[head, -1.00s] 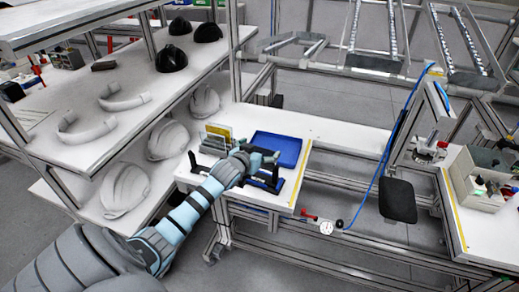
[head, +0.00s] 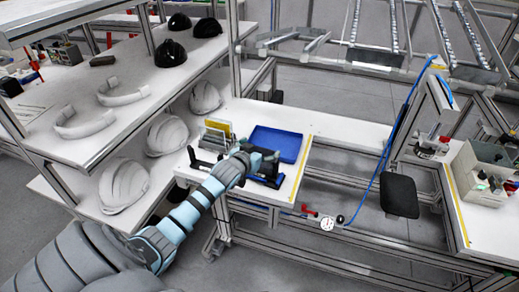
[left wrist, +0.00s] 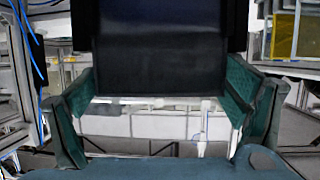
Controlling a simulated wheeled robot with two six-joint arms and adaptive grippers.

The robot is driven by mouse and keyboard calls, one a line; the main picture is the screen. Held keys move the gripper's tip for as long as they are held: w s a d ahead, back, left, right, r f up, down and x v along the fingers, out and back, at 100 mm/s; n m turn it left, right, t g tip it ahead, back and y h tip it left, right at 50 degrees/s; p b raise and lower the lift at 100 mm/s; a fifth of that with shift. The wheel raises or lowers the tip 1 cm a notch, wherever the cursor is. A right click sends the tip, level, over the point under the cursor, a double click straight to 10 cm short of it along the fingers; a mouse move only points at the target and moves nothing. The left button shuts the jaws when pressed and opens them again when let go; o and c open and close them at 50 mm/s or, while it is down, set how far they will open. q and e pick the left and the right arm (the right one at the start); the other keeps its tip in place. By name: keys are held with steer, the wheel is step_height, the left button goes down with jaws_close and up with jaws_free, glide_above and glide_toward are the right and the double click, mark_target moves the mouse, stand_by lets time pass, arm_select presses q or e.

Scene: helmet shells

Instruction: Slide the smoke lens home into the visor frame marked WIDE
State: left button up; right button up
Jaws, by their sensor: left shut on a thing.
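My left gripper (head: 266,158) is over the white bench in the head view, beside black fixture parts (head: 200,162). In the left wrist view its green fingers (left wrist: 165,98) are closed on the two sides of a dark, flat panel, the smoke lens (left wrist: 170,50). Black upright parts stand at both upper sides of the lens; they may belong to the visor frame (left wrist: 236,25). I cannot tell how far the lens sits in the frame. The WIDE marking is not readable. My right gripper is not in view.
A blue tray (head: 291,136) lies behind the gripper on the bench. A rack with upright panels, one yellow (head: 220,129), stands to its left. Shelves with white helmet shells (head: 124,187) are at left. A black pad (head: 399,196) hangs right of the bench.

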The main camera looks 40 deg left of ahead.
arm_select(q)
steer(key=o, duration=0.9)
steer(key=shift+d+f, duration=0.1)
steer(key=shift+s, duration=0.1)
steer(key=v, duration=1.2)
